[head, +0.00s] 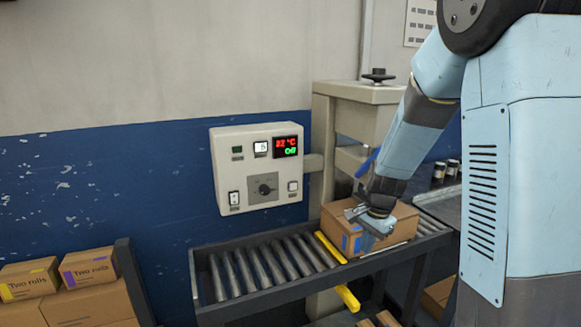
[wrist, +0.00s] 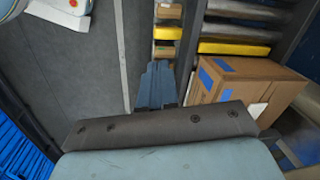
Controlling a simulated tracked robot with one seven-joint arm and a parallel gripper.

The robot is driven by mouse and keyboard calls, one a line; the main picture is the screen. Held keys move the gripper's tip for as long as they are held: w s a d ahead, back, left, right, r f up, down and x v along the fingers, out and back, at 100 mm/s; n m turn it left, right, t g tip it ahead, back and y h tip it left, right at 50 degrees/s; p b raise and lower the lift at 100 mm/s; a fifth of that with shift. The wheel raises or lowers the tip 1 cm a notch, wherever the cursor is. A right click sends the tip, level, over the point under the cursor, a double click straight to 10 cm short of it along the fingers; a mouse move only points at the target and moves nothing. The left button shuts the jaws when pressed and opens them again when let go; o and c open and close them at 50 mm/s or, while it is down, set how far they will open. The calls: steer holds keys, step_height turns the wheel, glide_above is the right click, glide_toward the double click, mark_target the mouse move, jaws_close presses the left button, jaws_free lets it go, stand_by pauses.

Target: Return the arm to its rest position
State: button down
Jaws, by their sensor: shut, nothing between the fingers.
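My gripper (head: 376,222) hangs at the end of my blue-grey arm, in front of the cardboard box on the roller conveyor in the head view. Its fingers are together with nothing between them. In the wrist view my gripper's fingers (wrist: 155,85) are side by side and closed, pointing away from the camera. The cardboard box (head: 400,218) sits on the rollers and carries blue tape; it also shows at the right of the wrist view (wrist: 245,88). I cannot tell from these views whether my gripper touches the box.
The roller conveyor (head: 262,262) has yellow bars and runs below a control panel (head: 258,170) reading 22 °C and Off. A wrapper frame with a black knob (head: 378,75) stands behind the box. Boxes marked Two rolls (head: 90,268) are stacked at lower left. Bare floor (wrist: 70,70) shows in the wrist view.

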steer(key=s+d+r+n+t+h, duration=0.1)
steer(key=s+r+n+t, duration=0.3)
steer(key=s+r+n, duration=0.6)
steer(key=s+d+r, duration=0.1)
steer(key=s+r, duration=1)
steer(key=s, duration=0.2)
steer(key=shift+r+n, duration=0.25)
steer(key=shift+n, duration=0.05)
